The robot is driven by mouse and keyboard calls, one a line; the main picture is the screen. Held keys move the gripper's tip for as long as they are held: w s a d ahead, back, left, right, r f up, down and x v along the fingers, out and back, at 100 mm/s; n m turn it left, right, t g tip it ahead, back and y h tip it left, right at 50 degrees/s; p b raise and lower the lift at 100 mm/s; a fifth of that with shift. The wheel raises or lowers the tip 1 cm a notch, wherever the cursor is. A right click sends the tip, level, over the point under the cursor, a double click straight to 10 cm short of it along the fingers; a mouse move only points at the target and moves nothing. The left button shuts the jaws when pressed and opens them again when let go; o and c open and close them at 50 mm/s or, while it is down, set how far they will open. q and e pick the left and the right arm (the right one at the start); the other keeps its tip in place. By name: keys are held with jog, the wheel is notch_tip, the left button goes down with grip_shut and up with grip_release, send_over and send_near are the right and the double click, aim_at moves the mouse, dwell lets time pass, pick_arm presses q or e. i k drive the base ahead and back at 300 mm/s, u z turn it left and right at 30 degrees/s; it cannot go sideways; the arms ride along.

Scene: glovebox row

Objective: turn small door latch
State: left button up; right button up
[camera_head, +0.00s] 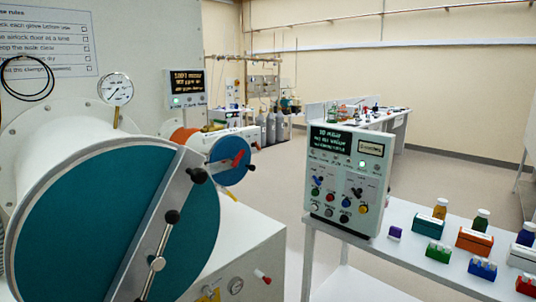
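The small door (229,174) is a blue round disc on the end of a short white cylinder, behind and right of the large chamber. A red latch handle (238,158) shows on its face, together with a dark bar. The latch is small in view, so its exact position is hard to tell. The large round teal door (75,225) fills the left front. A grey bar crosses it, and a metal handle (158,263) with black knobs lies along that bar. Neither of my grippers is in view.
A control box (347,180) stands on a white table (400,253) at right, with several coloured racks and bottles. A pressure gauge (115,89) stands above the large chamber. A white cabinet (245,260) is below the small door. Open floor (285,178) lies beyond.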

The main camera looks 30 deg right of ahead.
aim_at(236, 160)
jog(key=z, duration=0.75)
jog(key=i, duration=0.75)
jog(key=z, duration=0.95)
